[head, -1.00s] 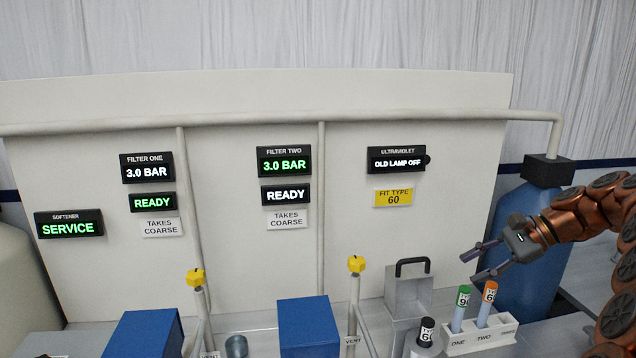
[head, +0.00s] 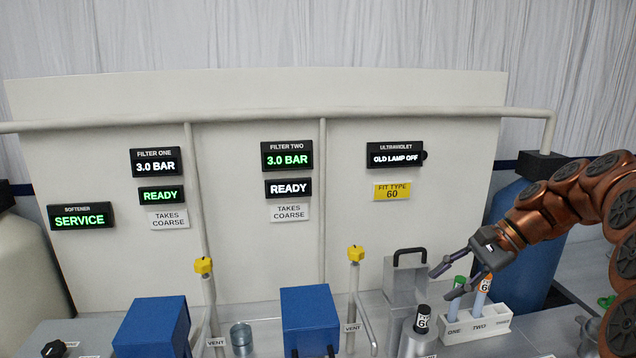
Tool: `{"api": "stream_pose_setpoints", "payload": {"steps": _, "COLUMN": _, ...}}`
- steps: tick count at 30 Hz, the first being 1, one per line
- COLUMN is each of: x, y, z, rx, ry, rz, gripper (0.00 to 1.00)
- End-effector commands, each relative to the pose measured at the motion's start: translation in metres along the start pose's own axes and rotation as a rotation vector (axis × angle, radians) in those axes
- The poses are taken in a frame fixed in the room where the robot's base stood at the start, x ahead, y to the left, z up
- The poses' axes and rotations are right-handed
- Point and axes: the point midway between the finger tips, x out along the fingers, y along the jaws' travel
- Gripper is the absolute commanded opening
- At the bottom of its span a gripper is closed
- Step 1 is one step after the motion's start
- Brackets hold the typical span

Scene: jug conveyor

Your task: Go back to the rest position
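My gripper (head: 442,284) is at the right of the head view, at the end of the copper-coloured arm. Its two dark fingers are apart, with nothing seen between them. They point down and left, in front of the grey metal box with a black handle (head: 404,277). Behind and beside the fingers, a white rack (head: 486,326) marked ONE and TWO holds a green-capped tube (head: 459,282) and an orange-capped tube (head: 482,291), both partly covered by the gripper. A black-capped item (head: 422,318) stands left of the rack.
Blue boxes (head: 311,318) and (head: 152,325) stand on the bench beside yellow-topped vent posts (head: 355,255). A blue tank (head: 535,250) is behind my arm. The panel shows SERVICE (head: 80,217), READY (head: 161,195) and OLD LAMP OFF (head: 395,159).

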Motion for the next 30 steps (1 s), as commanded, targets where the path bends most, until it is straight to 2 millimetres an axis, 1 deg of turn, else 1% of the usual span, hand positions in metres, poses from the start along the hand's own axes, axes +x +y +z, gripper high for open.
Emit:
{"api": "stream_pose_setpoints", "payload": {"steps": 1, "x": 0.008, "y": 0.003, "z": 0.014, "rx": -0.032, "ry": 0.003, "rz": 0.025, "gripper": 0.39}}
{"api": "stream_pose_setpoints", "payload": {"steps": 4, "x": 0.026, "y": 0.014, "z": 0.038, "rx": -0.1, "ry": 0.017, "rz": 0.084, "gripper": 0.39}}
{"api": "stream_pose_setpoints", "payload": {"steps": 6, "x": 0.04, "y": 0.025, "z": 0.054, "rx": -0.148, "ry": 0.023, "rz": 0.132, "gripper": 0.39}}
{"api": "stream_pose_setpoints", "payload": {"steps": 8, "x": 0.049, "y": 0.035, "z": 0.068, "rx": -0.192, "ry": 0.035, "rz": 0.169, "gripper": 0.39}}
{"api": "stream_pose_setpoints", "payload": {"steps": 11, "x": 0.064, "y": 0.054, "z": 0.087, "rx": -0.264, "ry": 0.052, "rz": 0.231, "gripper": 0.39}}
{"api": "stream_pose_setpoints", "payload": {"steps": 12, "x": 0.07, "y": 0.063, "z": 0.095, "rx": -0.291, "ry": 0.057, "rz": 0.258, "gripper": 0.39}}
{"api": "stream_pose_setpoints", "payload": {"steps": 15, "x": 0.082, "y": 0.086, "z": 0.111, "rx": -0.364, "ry": 0.074, "rz": 0.324, "gripper": 0.39}}
{"api": "stream_pose_setpoints", "payload": {"steps": 17, "x": 0.089, "y": 0.101, "z": 0.119, "rx": -0.406, "ry": 0.084, "rz": 0.362, "gripper": 0.39}}
{"api": "stream_pose_setpoints", "payload": {"steps": 21, "x": 0.101, "y": 0.139, "z": 0.136, "rx": -0.504, "ry": 0.107, "rz": 0.456, "gripper": 0.39}}
{"api": "stream_pose_setpoints", "payload": {"steps": 26, "x": 0.112, "y": 0.185, "z": 0.15, "rx": -0.616, "ry": 0.131, "rz": 0.559, "gripper": 0.39}}
{"api": "stream_pose_setpoints", "payload": {"steps": 30, "x": 0.117, "y": 0.227, "z": 0.156, "rx": -0.712, "ry": 0.151, "rz": 0.649, "gripper": 0.39}}
